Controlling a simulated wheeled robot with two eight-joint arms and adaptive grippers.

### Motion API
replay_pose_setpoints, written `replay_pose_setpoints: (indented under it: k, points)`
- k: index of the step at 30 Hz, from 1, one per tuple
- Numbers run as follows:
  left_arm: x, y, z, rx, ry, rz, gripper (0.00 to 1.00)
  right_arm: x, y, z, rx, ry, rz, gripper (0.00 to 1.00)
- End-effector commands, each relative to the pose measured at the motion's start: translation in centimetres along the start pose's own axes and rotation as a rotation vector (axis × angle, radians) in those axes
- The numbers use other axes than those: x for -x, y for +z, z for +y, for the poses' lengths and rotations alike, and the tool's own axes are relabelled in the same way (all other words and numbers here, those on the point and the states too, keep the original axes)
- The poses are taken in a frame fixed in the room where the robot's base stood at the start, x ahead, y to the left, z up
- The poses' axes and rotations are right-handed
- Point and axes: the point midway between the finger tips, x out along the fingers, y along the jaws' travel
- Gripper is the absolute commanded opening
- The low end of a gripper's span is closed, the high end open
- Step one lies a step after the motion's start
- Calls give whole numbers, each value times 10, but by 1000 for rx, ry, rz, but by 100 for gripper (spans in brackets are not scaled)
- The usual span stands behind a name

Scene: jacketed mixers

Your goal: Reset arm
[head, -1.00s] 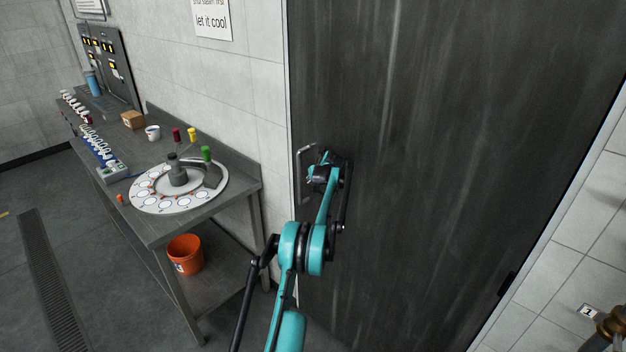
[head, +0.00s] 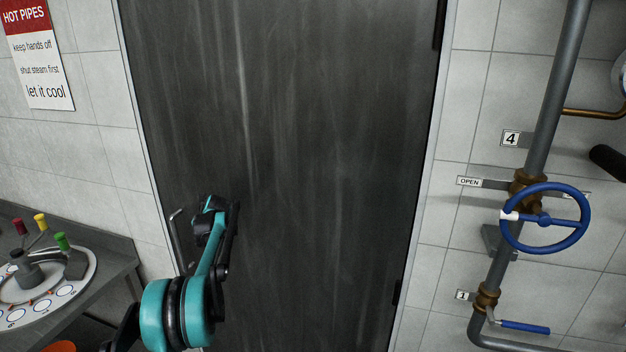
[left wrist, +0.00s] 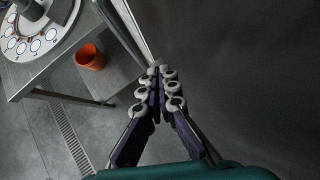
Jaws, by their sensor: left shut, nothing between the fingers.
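My left arm, teal and black, reaches toward the dark door (head: 290,150) in the head view. Its far end is beside the metal door handle (head: 178,240); the fingertips are hard to make out there. In the left wrist view my left gripper (left wrist: 159,70) has its fingers together with nothing between them. The dark door surface fills the right side of that view. I cannot tell whether the gripper touches the door or handle. My right gripper is in neither view.
Left of the door, a grey table (head: 105,275) carries a round white dial (head: 75,295) with coloured pegs. An orange bucket (left wrist: 90,57) is below it. Right of the door are a grey pipe (head: 555,80), a blue handwheel (head: 545,248) and a blue lever (head: 525,326).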

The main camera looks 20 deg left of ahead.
Motion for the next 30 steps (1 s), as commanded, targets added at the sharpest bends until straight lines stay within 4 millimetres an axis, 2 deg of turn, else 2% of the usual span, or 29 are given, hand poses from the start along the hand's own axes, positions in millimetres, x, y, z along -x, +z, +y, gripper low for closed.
replay_pose_setpoints:
  k: [5,8,11,12,16,21,23,27,30]
  points:
    - [10,-5,-5,37,-13,5,0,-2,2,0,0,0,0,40]
    - [40,-22,-19,145,-49,24,0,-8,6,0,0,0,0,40]
    - [88,-53,-34,329,-101,65,0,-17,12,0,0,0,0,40]
    - [109,-68,-39,415,-122,89,0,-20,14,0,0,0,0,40]
    - [175,-125,-46,695,-175,183,0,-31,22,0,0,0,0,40]
    - [248,-211,-35,1051,-200,338,0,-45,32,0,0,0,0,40]
    - [269,-244,-27,1174,-194,400,0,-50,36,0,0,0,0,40]
    - [308,-325,0,1454,-149,553,0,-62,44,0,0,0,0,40]
    - [326,-383,24,1642,-88,663,0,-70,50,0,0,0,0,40]
